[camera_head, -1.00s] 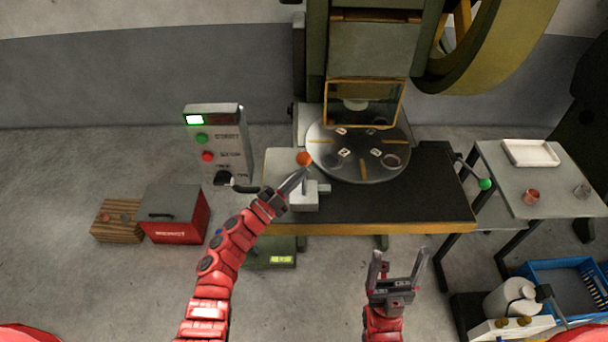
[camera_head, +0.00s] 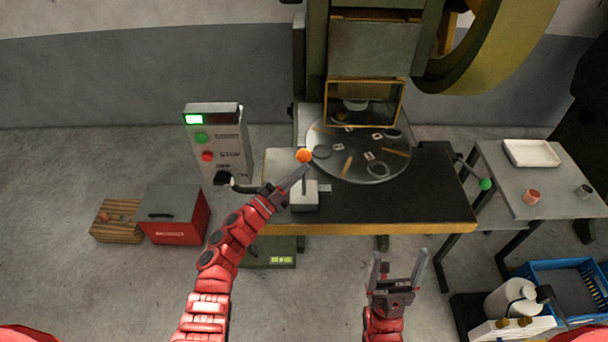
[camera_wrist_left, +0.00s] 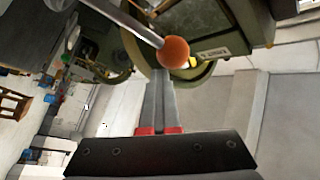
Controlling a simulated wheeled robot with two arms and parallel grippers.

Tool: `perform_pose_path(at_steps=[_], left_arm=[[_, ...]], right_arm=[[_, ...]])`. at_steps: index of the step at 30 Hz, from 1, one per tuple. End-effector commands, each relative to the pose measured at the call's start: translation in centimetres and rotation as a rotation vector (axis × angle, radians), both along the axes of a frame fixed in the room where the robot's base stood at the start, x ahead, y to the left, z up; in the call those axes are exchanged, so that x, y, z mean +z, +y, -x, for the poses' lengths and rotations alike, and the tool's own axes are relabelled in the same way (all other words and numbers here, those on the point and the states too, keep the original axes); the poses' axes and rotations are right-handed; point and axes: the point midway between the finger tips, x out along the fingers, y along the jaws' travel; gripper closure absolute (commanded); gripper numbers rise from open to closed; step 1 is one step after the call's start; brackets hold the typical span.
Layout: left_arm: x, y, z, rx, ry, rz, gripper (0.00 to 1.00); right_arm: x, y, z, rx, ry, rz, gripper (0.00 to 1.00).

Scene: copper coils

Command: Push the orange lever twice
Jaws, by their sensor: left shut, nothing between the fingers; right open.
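The orange lever's ball knob (camera_head: 304,156) stands at the left of the round plate, above a light grey base block (camera_head: 304,197) on the black bench top. In the left wrist view the orange knob (camera_wrist_left: 173,52) sits on a grey rod, just beyond the fingertips. My left gripper (camera_head: 303,170) is shut and empty, its tips close beneath the knob; I cannot tell whether they touch. It also shows in the left wrist view (camera_wrist_left: 160,80). My right gripper (camera_head: 399,258) is open and empty in front of the bench.
The round plate (camera_head: 348,168) carries several small parts under the press. A control box (camera_head: 216,145) with green and red buttons stands left. A green-knobbed lever (camera_head: 485,184) is at the bench's right, beside a side table (camera_head: 555,199). A red toolbox (camera_head: 176,215) sits on the floor.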

Motion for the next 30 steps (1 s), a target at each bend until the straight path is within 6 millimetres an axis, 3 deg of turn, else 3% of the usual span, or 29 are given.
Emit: perform_pose_path(at_steps=[30], left_arm=[[0.4,0.0,-1.3,0.0,-0.002,0.002,1.0]], right_arm=[[-0.4,0.0,0.0,0.0,0.0,0.0,0.18]])
